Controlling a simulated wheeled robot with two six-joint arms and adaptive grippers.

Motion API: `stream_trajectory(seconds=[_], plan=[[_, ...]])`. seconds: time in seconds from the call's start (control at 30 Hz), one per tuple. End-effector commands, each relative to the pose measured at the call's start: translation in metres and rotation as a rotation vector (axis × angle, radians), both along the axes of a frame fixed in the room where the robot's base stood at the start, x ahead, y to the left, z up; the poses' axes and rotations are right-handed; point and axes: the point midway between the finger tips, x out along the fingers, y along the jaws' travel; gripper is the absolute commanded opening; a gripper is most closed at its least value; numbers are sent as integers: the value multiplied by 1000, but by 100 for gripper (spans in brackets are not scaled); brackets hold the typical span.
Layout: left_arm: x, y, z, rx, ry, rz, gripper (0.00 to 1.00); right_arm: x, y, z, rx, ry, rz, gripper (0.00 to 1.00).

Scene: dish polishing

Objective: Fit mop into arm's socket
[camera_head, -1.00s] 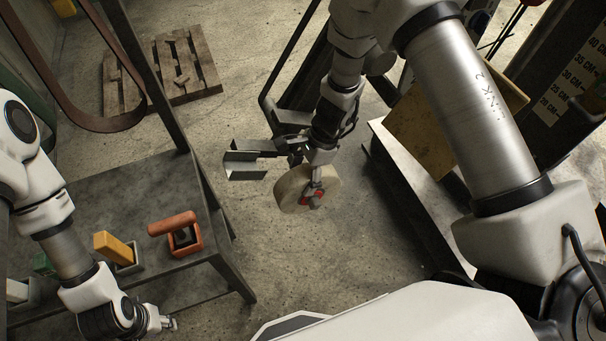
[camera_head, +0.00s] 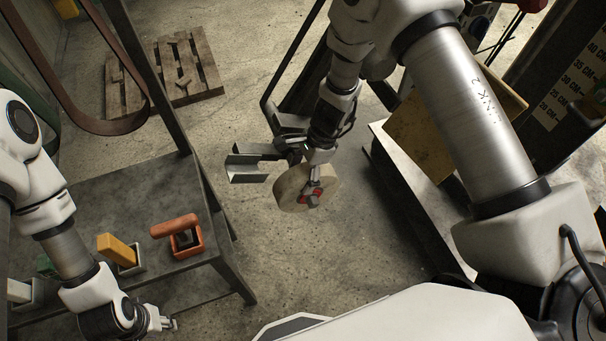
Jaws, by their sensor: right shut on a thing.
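The mop looks to be the round, beige, thick wheel (camera_head: 291,190), upright beside my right wrist near the middle of the head view. My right gripper (camera_head: 313,194), with small red parts, is shut on it at its near face. A grey angled metal bracket (camera_head: 247,176) shows just left of the wheel; I cannot tell if they touch. I cannot clearly make out the arm's socket. My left gripper (camera_head: 170,323) is low at the left, away from the wheel; its fingers are too small to read.
A dark metal table (camera_head: 150,200) at left bears an orange block with a handle (camera_head: 182,239), a yellow block (camera_head: 117,249) and other blocks. A wooden pallet (camera_head: 203,67) lies on the floor behind. A tan board (camera_head: 415,130) stands at right. Bare floor lies below the wheel.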

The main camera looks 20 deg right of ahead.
Motion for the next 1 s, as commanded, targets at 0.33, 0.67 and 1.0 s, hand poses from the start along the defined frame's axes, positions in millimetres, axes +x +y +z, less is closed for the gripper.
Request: stream_trajectory(seconds=[0.33, 0.67, 1.0], plan=[[0, 0, 8, 0, 0, 0, 40, 10, 0, 1, 0, -2, -1, 7], [0, 0, 13, 0, 0, 0, 40, 19, 1, 1, 0, -1, -1, 7], [0, 0, 17, 0, 0, 0, 40, 26, 1, 1, 0, -1, 0, 7]])
